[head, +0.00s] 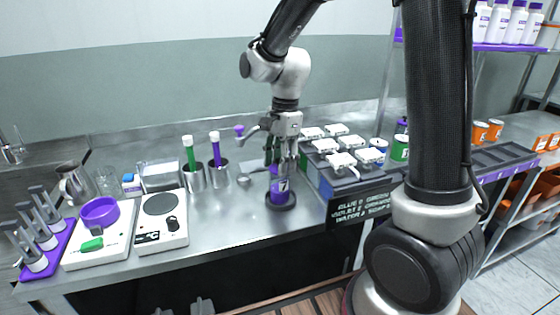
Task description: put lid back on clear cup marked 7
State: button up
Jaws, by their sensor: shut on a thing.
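The clear cup marked 7 (280,189) stands upright on the bench in a dark round base (281,204), with purple showing through its wall. My gripper (281,168) points straight down over the cup, fingers at its mouth. It is shut on a small purple piece (275,170) that looks like the lid. The fingers hide much of the piece and the cup's rim. I cannot tell whether lid and rim touch.
A dark box unit with several white-topped compartments (341,160) stands close right of the cup. Left are metal beakers with a green (189,152) and a purple tool (215,150), a white hotplate (160,222) and a scale with a purple bowl (99,211). Bare bench lies left of the cup.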

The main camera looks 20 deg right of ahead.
jog(key=shift+f, duration=0.15)
dwell(0.5)
jog(key=o, duration=1.4)
jog(key=shift+r, duration=3.5)
grip_shut()
jog(key=shift+f, duration=0.15)
